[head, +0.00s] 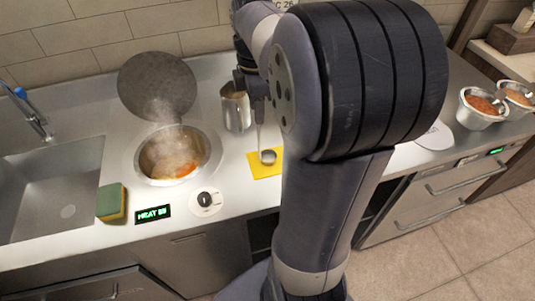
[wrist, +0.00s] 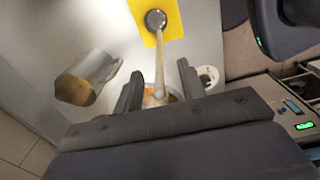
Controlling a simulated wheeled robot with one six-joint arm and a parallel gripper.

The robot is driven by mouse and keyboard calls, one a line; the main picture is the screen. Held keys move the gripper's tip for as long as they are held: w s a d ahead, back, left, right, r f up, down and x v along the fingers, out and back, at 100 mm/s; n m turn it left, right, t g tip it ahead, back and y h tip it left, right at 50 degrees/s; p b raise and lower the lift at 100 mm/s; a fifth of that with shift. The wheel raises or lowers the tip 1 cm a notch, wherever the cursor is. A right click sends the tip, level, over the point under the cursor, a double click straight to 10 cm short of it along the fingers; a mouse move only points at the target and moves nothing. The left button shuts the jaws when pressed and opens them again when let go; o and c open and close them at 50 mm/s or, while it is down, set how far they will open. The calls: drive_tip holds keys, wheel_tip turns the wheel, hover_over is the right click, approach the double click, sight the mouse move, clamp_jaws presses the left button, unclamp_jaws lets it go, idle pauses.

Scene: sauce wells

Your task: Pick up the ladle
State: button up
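The ladle (head: 268,156) has its round metal bowl at the yellow mat (head: 256,168) in the head view, and its thin handle rises toward my gripper. In the wrist view the ladle (wrist: 160,52) runs from its bowl over the mat (wrist: 173,30) down between my fingers. My gripper (wrist: 160,90) is open, with a finger on each side of the handle and gaps visible on both sides. The handle's far end is partly hidden, and I cannot tell whether the bowl touches the mat. In the head view my arm hides most of the gripper.
A steaming sauce well (head: 172,158) is left of the mat, its round dark lid (head: 157,88) behind. A metal pitcher (head: 236,108) stands close behind the mat. A sponge (head: 111,203), knob (head: 206,200) and sink (head: 50,190) lie left. Bowls (head: 482,108) of red food stand far right.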

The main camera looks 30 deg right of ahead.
drive_tip(key=shift+f, duration=0.2)
drive_tip(key=shift+c, duration=0.6)
clamp_jaws()
drive_tip(key=shift+r, duration=0.15)
